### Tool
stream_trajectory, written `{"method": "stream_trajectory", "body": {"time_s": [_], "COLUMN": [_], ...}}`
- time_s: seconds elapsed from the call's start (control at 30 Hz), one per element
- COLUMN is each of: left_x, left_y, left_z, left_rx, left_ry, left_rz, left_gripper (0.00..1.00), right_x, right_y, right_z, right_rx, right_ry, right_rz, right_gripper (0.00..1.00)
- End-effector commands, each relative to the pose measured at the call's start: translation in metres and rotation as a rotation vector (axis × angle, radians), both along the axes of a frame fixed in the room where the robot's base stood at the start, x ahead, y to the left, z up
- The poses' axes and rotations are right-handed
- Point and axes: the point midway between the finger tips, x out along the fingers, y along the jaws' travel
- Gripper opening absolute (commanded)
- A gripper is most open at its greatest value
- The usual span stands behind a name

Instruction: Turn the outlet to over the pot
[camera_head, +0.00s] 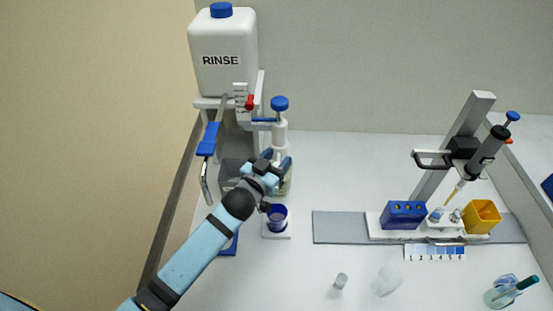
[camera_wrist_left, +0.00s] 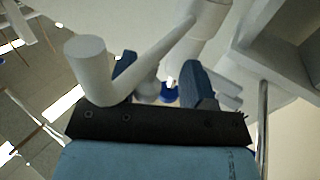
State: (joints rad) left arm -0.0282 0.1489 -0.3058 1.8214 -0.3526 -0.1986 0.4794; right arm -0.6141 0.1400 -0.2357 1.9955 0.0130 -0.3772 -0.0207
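A pump dispenser (camera_head: 280,135) with a blue knob stands on a bottle (camera_head: 286,187) in the head view. My left gripper (camera_head: 277,161) is at the dispenser's lower body, its fingers on either side. In the left wrist view the fingers (camera_wrist_left: 162,82) are apart. A white tube (camera_wrist_left: 155,62), seemingly the outlet, runs from a white cylinder and crosses in front of the left finger. I cannot tell whether the fingers touch it. The outlet's tip is hidden in the head view. The blue pot (camera_head: 277,215) stands on a white pad (camera_head: 278,236), below and in front of the gripper.
A pipette stand (camera_head: 455,150) with a blue rack (camera_head: 403,214) and yellow box (camera_head: 482,216) is at right. A small vial (camera_head: 341,281) and a flask (camera_head: 502,292) stand in front.

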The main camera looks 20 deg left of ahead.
Motion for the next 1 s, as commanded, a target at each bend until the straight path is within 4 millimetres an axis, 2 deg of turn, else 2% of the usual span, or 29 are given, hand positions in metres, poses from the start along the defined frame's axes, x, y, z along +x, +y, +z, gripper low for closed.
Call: {"method": "stream_trajectory", "body": {"time_s": [0.17,0.5,0.7,0.83,1.0], "left_x": [-0.014,-0.087,-0.120,-0.130,-0.134], "left_y": [0.003,0.022,0.030,0.033,0.034], "left_z": [-0.002,-0.003,-0.002,-0.001,0.000], "left_rx": [0.000,0.000,0.000,0.000,0.000], "left_ry": [0.001,0.004,0.001,0.001,-0.001], "left_rz": [0.000,0.000,0.000,0.000,0.000], "left_gripper": [0.48,0.48,0.48,0.48,0.48], "right_x": [0.000,-0.001,-0.001,-0.001,-0.001], "right_y": [0.000,0.000,-0.001,-0.001,-0.001], "right_z": [0.000,-0.011,-0.016,-0.017,-0.016], "right_rx": [0.001,-0.001,-0.002,-0.002,-0.002], "right_ry": [-0.003,0.003,0.007,0.007,0.005], "right_rz": [0.000,0.000,0.000,-0.001,-0.001], "right_gripper": [0.00,0.00,0.00,0.00,0.00]}}
